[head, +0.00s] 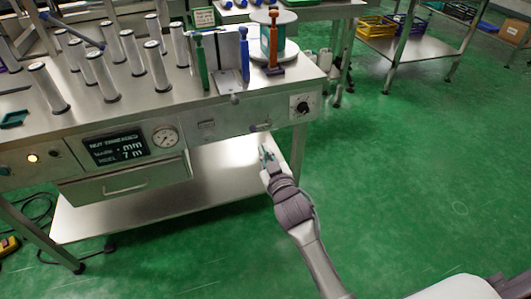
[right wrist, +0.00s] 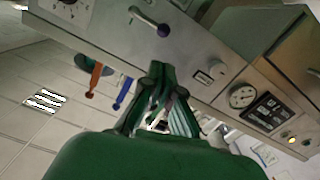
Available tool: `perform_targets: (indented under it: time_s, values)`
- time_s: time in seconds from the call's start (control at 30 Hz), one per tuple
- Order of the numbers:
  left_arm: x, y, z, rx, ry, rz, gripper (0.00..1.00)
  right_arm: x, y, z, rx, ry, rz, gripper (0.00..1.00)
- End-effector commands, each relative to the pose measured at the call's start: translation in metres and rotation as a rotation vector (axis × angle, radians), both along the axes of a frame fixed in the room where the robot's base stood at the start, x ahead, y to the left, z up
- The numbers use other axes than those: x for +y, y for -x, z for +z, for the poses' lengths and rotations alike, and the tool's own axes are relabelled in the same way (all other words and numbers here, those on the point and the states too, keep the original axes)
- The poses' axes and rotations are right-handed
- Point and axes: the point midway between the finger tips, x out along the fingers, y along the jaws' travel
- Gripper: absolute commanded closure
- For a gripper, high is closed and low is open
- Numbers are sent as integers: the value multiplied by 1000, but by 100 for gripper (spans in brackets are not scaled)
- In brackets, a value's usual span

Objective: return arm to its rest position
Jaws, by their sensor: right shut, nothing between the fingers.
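My right gripper (head: 267,153) is in front of the steel bench, close to the right part of its front panel and below the panel's small lever handle (head: 261,127). Its fingers are shut and hold nothing. In the right wrist view the dark green fingers (right wrist: 163,95) point toward the front panel, and the lever handle (right wrist: 150,22) shows just beyond them. I cannot tell whether they touch the panel. My right forearm comes up from the lower right. My left gripper is not in view.
The sleeve applicator bench (head: 226,114) carries several upright metal posts, hand tools and a spool (head: 284,45). Its front has a display (head: 115,146), a gauge (head: 165,137), a black knob (head: 302,106) and a drawer (head: 125,187). Open green floor (head: 420,160) lies to the right.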

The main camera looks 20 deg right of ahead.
Motion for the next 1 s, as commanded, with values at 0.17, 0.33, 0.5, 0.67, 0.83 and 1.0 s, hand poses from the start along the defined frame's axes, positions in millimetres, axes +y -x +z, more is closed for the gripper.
perform_targets:
  time_s: [0.17,0.33,0.5,0.67,0.83,1.0]
  values:
    - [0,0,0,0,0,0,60,0,5,1,0,0,0,100]
    - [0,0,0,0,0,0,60,0,5,1,0,1,0,100]
    - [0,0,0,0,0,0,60,0,5,1,0,1,0,100]
    - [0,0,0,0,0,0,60,-1,8,-12,33,-1,-2,100]
    - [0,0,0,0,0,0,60,-8,40,-89,245,-12,-17,100]
    - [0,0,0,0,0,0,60,-18,113,-197,577,-27,-35,100]
